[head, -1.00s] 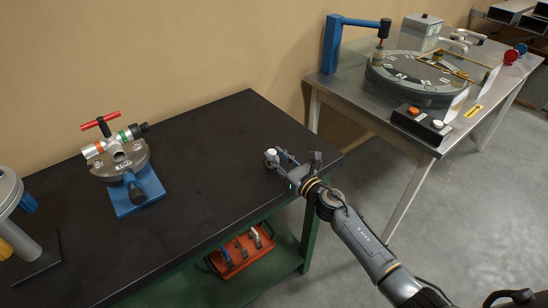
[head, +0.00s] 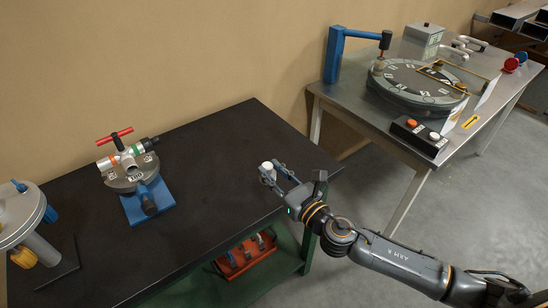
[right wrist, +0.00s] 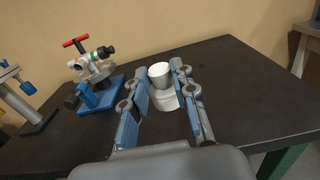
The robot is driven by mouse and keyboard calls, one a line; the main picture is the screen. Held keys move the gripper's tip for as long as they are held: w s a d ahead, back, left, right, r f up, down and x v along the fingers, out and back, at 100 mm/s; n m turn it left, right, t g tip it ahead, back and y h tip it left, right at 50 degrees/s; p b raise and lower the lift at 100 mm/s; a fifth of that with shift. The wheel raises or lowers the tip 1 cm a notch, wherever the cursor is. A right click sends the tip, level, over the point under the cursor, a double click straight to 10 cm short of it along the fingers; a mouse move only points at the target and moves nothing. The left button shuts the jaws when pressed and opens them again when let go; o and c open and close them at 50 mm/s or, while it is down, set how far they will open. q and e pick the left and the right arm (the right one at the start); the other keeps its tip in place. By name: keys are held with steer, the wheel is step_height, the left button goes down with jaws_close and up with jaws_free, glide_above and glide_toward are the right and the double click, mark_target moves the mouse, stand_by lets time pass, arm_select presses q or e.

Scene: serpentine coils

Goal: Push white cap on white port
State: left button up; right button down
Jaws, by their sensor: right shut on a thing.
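My right gripper (head: 278,171) is shut on a white cap (head: 267,167) over the right part of the black table. In the right wrist view the white cap (right wrist: 160,75) sits between the blue-padded fingertips, with a paler white shape just below it. The pipe fitting (head: 126,158) stands on a blue base at the left, well apart from my gripper. It has a red T-handle, orange and green bands and a dark end. It also shows in the right wrist view (right wrist: 90,62). I cannot tell which of its ports is white. My left gripper is not in view.
The black table (head: 210,190) is clear between the fitting and my gripper. A grey round fixture with blue and yellow knobs (head: 22,210) stands at the far left. An orange tray (head: 243,258) sits on the shelf below. A metal table with a dial (head: 420,85) stands at the right.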

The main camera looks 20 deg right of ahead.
steer(key=shift+s+a+r, duration=0.15)
steer(key=shift+s+r, duration=0.1)
steer(key=shift+s, duration=0.25)
steer(key=s+d+m+h+b, duration=0.1)
steer(key=s+d+m+h, duration=0.1)
steer(key=s, duration=0.6)
steer(key=s+d+m+t+h+b, duration=0.1)
steer(key=s+h, duration=0.3)
steer(key=s, duration=0.4)
steer(key=shift+s+d+f+m, duration=0.2)
steer(key=shift+s+d+m, duration=0.15)
steer(key=shift+d+m, duration=0.25)
